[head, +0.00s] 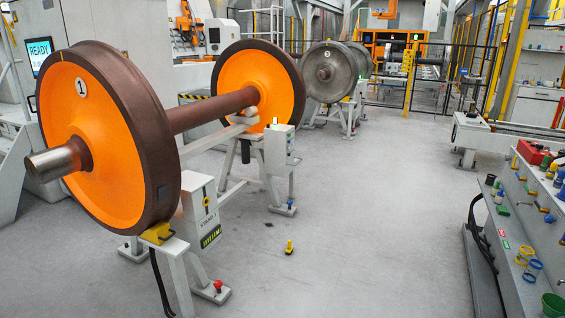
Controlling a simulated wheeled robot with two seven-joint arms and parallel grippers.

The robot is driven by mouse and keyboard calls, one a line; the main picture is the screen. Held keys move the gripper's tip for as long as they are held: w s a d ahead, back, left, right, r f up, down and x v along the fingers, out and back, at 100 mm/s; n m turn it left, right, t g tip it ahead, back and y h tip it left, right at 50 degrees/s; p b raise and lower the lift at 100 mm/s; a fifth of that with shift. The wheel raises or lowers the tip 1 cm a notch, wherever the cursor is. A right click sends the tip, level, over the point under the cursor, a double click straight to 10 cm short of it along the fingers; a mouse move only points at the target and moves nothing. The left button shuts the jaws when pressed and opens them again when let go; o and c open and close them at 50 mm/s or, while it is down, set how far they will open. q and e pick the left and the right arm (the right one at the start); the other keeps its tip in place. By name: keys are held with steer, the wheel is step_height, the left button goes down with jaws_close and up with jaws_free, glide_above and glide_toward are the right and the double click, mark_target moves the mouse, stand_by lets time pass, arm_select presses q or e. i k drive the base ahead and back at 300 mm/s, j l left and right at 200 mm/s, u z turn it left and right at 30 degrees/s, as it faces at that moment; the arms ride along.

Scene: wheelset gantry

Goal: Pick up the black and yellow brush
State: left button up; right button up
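A small yellow object (289,246) with a dark lower part stands on the bare grey floor, right of the wheelset's stand. It looks upright. It is too small to tell for sure whether it is the black and yellow brush. No other thing in view is clearly that brush. Neither of my grippers is in view.
A large orange wheelset (105,138) rests on white stands at the left, with feet spreading onto the floor. A grey bench (508,225) with several small coloured items and hanging black cables stands at the right. The floor (370,200) between is open.

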mark_target(290, 248)
steer(key=i, duration=2.35)
